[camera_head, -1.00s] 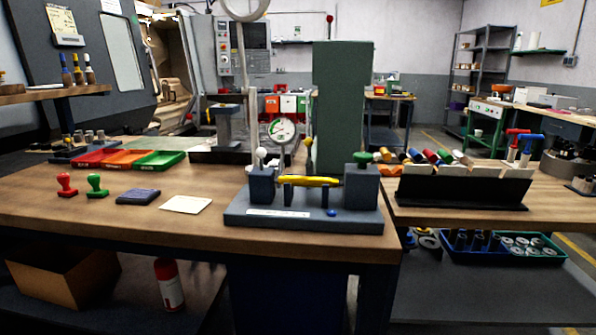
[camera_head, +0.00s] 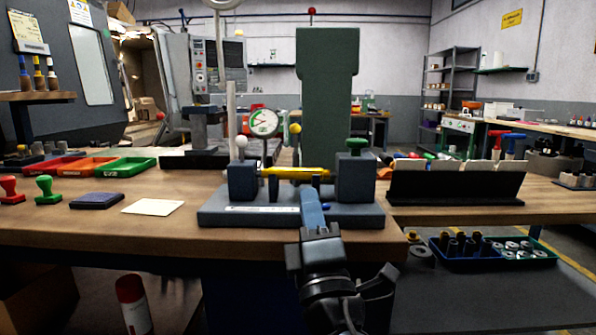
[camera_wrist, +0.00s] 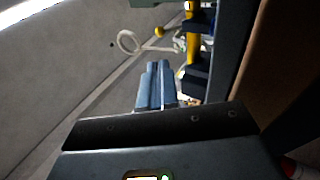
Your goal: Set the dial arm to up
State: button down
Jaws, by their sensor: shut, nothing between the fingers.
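The bench fixture (camera_head: 220,219) has two dark blue end blocks with a yellow bar (camera_head: 285,172) lying level between them. A round white-faced dial (camera_head: 263,122) stands upright on a thin stem behind the left block. A yellow-knobbed lever (camera_head: 295,129) stands up behind the bar, to the right of the dial. I cannot tell which part is the dial arm. My gripper (camera_head: 311,192) is shut and empty, in front of the fixture, its blue fingers overlapping the fixture's front below the bar. The wrist view shows the shut fingers (camera_wrist: 158,66) left of the yellow bar (camera_wrist: 193,45).
A white ball knob (camera_head: 241,141) and a green knob (camera_head: 356,144) top the fixture's ends. A tall green column (camera_head: 328,90) stands behind. Stamps, a dark pad (camera_head: 97,200) and a card (camera_head: 153,207) lie left. A black rack (camera_head: 456,187) stands right.

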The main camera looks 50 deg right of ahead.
aim_at(295, 133)
jog(key=p+x, duration=0.5)
jog(key=x, duration=0.7)
jog(key=shift+w+d+r, duration=0.15)
jog(key=shift+r, duration=0.1)
jog(key=shift+w+d+r+p, duration=0.15)
jog(key=shift+w+d+p, duration=0.15)
jog(key=shift+w+p, duration=0.1)
jog(key=shift+r, duration=0.1)
